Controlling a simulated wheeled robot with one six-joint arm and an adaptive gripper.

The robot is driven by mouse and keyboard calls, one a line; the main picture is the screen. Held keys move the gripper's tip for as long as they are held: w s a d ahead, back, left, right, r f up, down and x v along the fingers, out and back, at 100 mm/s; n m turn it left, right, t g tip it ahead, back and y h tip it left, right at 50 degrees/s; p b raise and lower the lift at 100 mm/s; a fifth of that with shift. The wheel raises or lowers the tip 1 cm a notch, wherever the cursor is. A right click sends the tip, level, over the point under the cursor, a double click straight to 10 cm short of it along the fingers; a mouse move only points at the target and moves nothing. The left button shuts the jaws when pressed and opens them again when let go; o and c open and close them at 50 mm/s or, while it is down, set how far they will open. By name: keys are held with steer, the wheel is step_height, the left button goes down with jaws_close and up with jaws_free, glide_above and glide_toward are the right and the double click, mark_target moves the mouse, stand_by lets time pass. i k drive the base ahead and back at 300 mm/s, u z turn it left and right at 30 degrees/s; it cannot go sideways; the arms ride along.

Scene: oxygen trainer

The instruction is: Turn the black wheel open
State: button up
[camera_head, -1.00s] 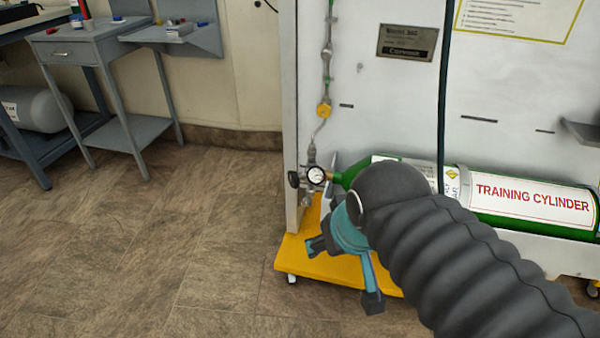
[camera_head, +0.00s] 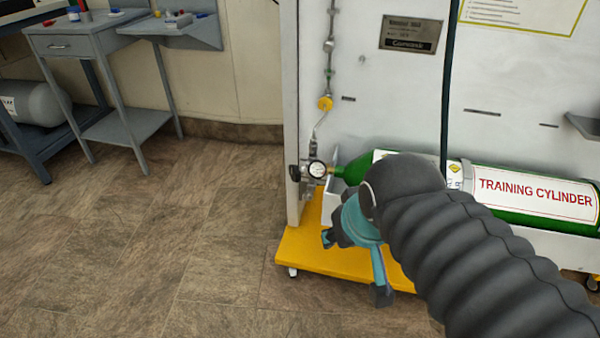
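The black wheel (camera_head: 296,174) is a small dark knob at the left of the round pressure gauge (camera_head: 317,169), near the lower left edge of the white panel. The green training cylinder (camera_head: 522,217) lies on its side to the right, its neck pointing at the gauge. My gripper (camera_head: 352,262) is teal and dark grey, below and to the right of the wheel and apart from it in the picture. One finger points left and another points down, spread wide, with nothing seen between them. My arm hides part of the cylinder and the base.
A yellow wheeled base (camera_head: 318,250) sits under the panel (camera_head: 385,85). A pipe with a yellow fitting (camera_head: 325,103) runs up the panel. A dark hose (camera_head: 447,90) hangs in front. A grey table (camera_head: 80,45) stands at the left. The floor between is clear.

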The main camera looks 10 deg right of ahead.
mark_target(294, 171)
steer(key=z, duration=1.3)
steer(key=k, duration=0.8)
steer(key=u, duration=0.95)
